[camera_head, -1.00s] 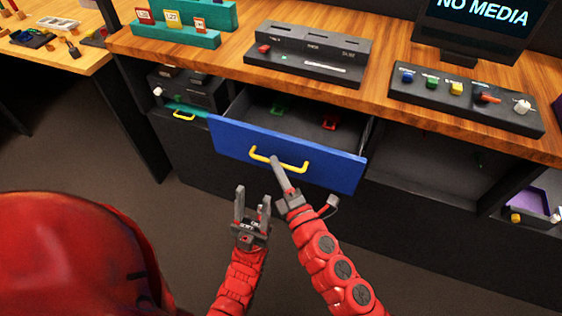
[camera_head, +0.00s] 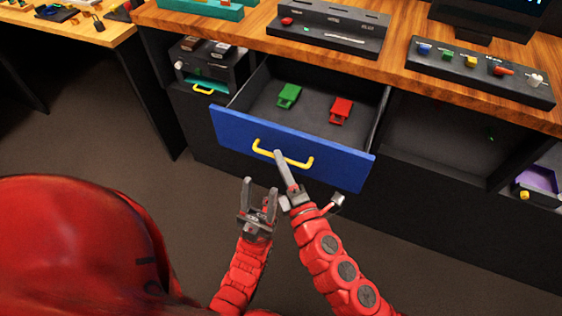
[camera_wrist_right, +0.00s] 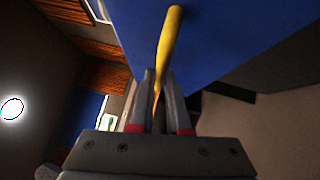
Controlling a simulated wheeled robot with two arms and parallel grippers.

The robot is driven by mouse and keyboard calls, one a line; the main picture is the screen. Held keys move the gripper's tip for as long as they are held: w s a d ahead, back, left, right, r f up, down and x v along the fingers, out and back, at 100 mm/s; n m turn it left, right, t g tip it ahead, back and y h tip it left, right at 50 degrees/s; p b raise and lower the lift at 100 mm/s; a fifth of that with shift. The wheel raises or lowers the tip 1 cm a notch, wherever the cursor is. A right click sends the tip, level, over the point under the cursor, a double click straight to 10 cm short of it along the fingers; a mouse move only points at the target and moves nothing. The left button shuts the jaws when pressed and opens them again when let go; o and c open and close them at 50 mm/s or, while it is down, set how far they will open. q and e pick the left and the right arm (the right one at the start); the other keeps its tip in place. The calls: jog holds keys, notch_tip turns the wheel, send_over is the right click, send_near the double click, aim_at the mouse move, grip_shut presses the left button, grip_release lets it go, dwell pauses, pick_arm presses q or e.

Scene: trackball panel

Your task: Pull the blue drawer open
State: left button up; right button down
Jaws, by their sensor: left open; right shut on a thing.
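The blue drawer (camera_head: 225,127) is pulled well out from under the wooden desk, and its inside shows. Its yellow handle (camera_head: 298,163) is on the blue front. In the right wrist view the yellow handle (camera_wrist_right: 170,45) runs down between the fingers of my right gripper (camera_wrist_right: 158,90), with the blue drawer front (camera_wrist_right: 220,35) behind. My left gripper (camera_head: 259,190) is open and empty, below and to the left of the right one, in front of the drawer and clear of it.
A green object (camera_head: 289,95) and a red object (camera_head: 340,110) lie inside the drawer. A small unit with another yellow handle (camera_head: 204,90) is at left. An open dark compartment (camera_head: 440,135) is at right. A button panel (camera_head: 480,75) sits on the desk.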

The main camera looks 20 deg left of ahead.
jog(key=c, duration=0.9)
grip_release()
jog(key=shift+d, duration=0.1)
jog(key=shift+v, duration=8.6)
jog(key=shift+s, duration=0.1)
